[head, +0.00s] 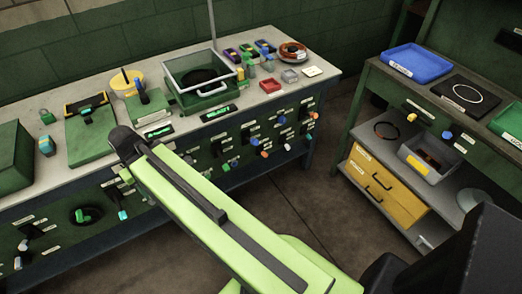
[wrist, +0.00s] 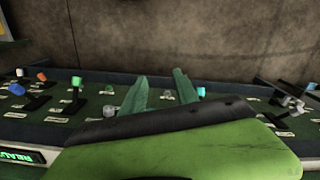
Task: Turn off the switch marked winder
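The front panel of the long workbench (head: 207,160) carries several lever switches with coloured tips and small white labels. The labels are too small to read, so I cannot tell which switch is marked winder. In the head view my arm hides most of the gripper.
A second bench at right holds a blue tray (head: 416,63), with yellow drawers (head: 385,190) below. Bare floor (head: 300,215) lies between the benches.

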